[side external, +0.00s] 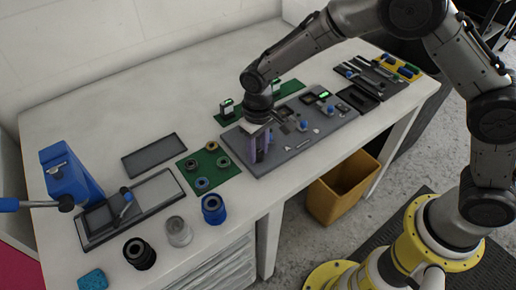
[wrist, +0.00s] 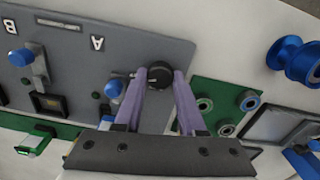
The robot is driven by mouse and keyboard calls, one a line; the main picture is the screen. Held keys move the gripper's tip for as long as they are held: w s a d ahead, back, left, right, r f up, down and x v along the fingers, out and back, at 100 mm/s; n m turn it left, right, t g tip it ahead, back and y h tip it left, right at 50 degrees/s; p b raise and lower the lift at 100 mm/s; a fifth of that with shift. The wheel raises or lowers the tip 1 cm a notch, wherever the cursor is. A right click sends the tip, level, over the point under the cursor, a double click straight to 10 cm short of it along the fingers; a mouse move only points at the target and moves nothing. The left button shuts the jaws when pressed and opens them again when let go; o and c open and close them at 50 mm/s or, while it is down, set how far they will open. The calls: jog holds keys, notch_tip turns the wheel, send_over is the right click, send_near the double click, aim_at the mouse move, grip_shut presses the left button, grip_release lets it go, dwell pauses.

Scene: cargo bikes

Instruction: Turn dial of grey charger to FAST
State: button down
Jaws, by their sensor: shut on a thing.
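The grey charger is the grey panel (side external: 290,158) in the middle of the bench in the side view. In the wrist view its grey face (wrist: 85,55) carries the letters A and B. A round black dial (wrist: 159,74) sits near one end of this panel. My gripper (wrist: 160,78) has purple fingers, one on each side of the dial, closed on it. In the side view my gripper (side external: 260,150) points down at the panel's left part and hides the dial. I cannot read a FAST mark or the dial's setting.
Blue-knobbed parts (wrist: 33,65) and a dark square socket (wrist: 48,104) stand on the panel beside my fingers. A green mat (side external: 212,166) with several rings lies to the left. A blue spool (side external: 213,208) stands near the front edge.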

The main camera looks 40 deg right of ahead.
aim_at(258, 153)
jog(key=shift+r, duration=0.1)
jog(key=c, duration=0.5)
grip_release()
jog(key=shift+r, duration=0.1)
notch_tip(258, 153, up, 14)
jog(key=shift+f, duration=0.2)
